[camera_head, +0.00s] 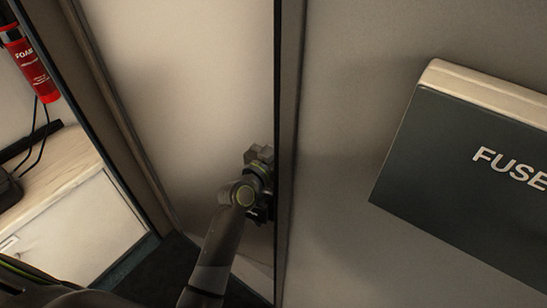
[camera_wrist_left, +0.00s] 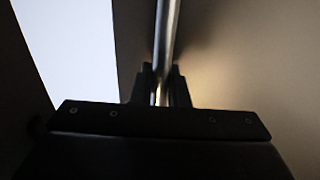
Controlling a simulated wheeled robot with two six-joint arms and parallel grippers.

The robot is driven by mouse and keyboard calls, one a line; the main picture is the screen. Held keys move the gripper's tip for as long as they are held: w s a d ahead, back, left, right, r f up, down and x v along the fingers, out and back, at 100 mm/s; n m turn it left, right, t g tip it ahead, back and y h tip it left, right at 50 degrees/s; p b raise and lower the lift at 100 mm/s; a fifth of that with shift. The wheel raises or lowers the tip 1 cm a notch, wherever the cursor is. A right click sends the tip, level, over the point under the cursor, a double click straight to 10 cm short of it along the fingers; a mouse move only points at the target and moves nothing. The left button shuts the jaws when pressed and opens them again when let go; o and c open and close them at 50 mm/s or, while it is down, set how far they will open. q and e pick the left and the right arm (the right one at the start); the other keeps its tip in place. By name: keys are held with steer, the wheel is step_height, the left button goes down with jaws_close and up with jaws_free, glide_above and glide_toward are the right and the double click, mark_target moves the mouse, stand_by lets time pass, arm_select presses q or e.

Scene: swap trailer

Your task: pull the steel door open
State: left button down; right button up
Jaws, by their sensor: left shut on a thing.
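The steel door appears as the pale panel (camera_head: 185,90) left of a dark vertical edge in the head view. My left arm reaches up to it from below. My left gripper (camera_head: 262,172) is at the panel's lower right, close to the dark edge. In the left wrist view the gripper's two fingers (camera_wrist_left: 160,82) are shut on a slim upright metal bar handle (camera_wrist_left: 167,32). The handle is hidden behind my gripper in the head view. I cannot tell how far the door stands open. My right gripper is not in view.
A dark fuse box (camera_head: 450,185) with a pale rim juts from the grey wall (camera_head: 345,120) at right. At left are a red foam extinguisher (camera_head: 32,70) and a wood-topped white cabinet (camera_head: 75,235). Dark floor (camera_head: 165,265) shows at the bottom.

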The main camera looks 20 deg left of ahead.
arm_select(q)
steer(key=x, duration=0.6)
steer(key=shift+w+a+b, duration=0.2)
steer(key=shift+a+b, duration=0.2)
steer(key=shift+b, duration=0.05)
steer(key=c, duration=1.5)
jaws_free()
steer(key=b+v, duration=0.4)
steer(key=v, duration=1.3)
steer(key=shift+s, duration=0.25)
